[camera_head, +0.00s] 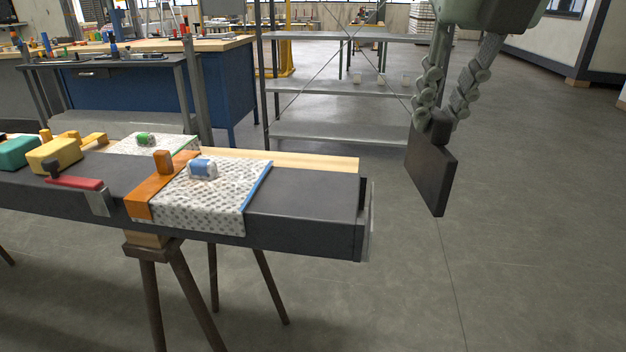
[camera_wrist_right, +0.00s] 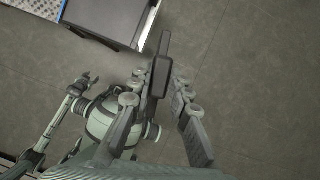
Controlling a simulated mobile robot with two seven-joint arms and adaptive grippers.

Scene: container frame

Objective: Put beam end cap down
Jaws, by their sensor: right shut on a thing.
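The beam end cap (camera_head: 431,170) is a dark flat plate with a small block grip on top. My right gripper (camera_head: 436,120) is shut on that grip and holds the cap upright in the air, over the floor. The cap hangs to the right of the dark beam (camera_head: 305,205), clear of its end. The wrist view shows the cap (camera_wrist_right: 161,75) between the fingers, with the beam end (camera_wrist_right: 118,18) above it. My left gripper (camera_wrist_right: 82,84) is small in the wrist view, with its fingers apart and empty.
The beam rests on a wooden trestle (camera_head: 148,253). It carries an orange band (camera_head: 150,190), a speckled wrap (camera_head: 215,205), a red-handled clamp (camera_head: 75,182), and yellow (camera_head: 54,156) and teal (camera_head: 18,153) blocks. A metal shelf (camera_head: 330,90) stands behind. The floor at right is clear.

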